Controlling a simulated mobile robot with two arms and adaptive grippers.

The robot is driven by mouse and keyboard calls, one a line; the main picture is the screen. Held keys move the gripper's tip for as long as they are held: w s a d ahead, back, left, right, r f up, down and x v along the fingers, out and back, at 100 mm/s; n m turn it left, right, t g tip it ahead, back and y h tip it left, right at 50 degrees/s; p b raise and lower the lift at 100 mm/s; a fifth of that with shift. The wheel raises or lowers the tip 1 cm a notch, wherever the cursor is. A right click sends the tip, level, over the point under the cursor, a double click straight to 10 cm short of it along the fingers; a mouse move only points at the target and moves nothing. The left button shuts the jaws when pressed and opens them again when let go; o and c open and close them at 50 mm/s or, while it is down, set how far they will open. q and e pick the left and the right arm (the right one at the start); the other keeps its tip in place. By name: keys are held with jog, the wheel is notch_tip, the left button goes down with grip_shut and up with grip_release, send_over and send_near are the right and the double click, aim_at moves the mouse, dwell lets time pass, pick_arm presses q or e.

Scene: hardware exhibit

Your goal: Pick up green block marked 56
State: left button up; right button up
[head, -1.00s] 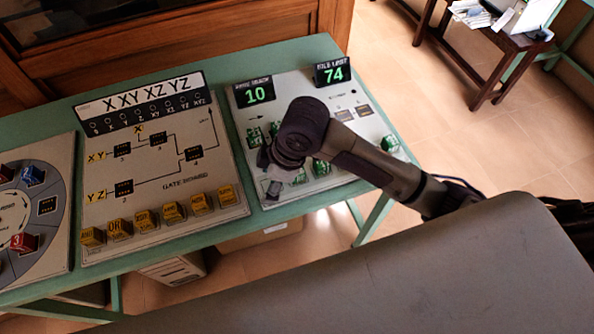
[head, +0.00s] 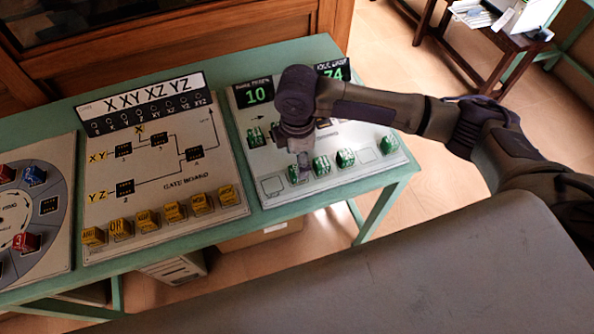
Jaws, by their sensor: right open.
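Several green blocks sit on the right-hand board (head: 330,188). Along its front row are a green block (head: 293,174) at the left, one in the middle (head: 321,166), one right of it (head: 345,158) and one near the right edge (head: 389,145). Another green block (head: 256,137) is farther back on the left. Their numbers are too small to read, so I cannot tell which is 56. My right gripper (head: 303,166) is open, pointing down over the front row, close to its leftmost block. I cannot tell whether it touches. My right arm hides part of the board. My left gripper is out of view.
Display signs reading 10 (head: 254,92) and 74 (head: 335,75) stand at the board's back. The gate board (head: 160,185) with yellow blocks (head: 147,220) lies left of it, on the green table (head: 220,75). An empty marked square (head: 271,186) is at the front left.

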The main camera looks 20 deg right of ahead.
jog(key=shift+w+f+p, duration=0.1)
jog(key=shift+f+p, duration=0.45)
jog(key=shift+f, duration=2.55)
jog(key=c, duration=1.2)
